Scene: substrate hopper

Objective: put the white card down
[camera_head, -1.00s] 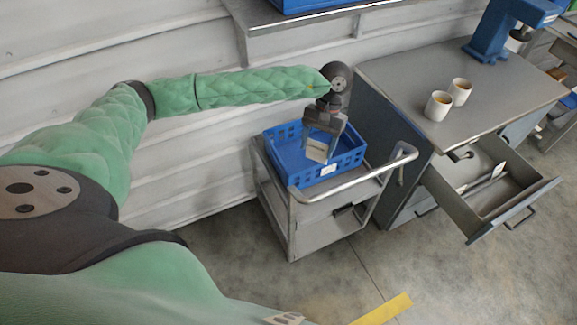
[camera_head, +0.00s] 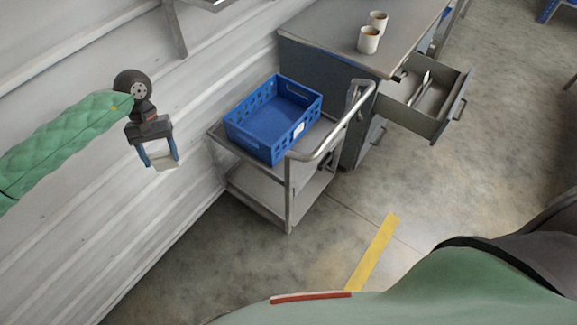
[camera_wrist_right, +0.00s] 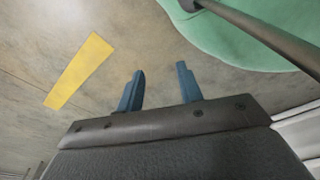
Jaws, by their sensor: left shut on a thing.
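My left gripper (camera_head: 159,160) is at the left of the head view, in front of the pale wall and left of the trolley. It is shut on the white card (camera_head: 163,164), which shows between its blue fingers. The card hangs in the air, apart from the blue crate. In the right wrist view, my right gripper (camera_wrist_right: 160,88) has its two blue fingers apart, with nothing between them and only floor beyond. The right gripper is not seen in the head view.
A blue crate (camera_head: 246,140) stands on a metal trolley (camera_head: 290,185) and looks empty. Behind it is a grey desk (camera_head: 330,35) with two cups (camera_head: 368,40) and an open drawer (camera_head: 425,118). A yellow strip (camera_head: 373,252) lies on the clear floor.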

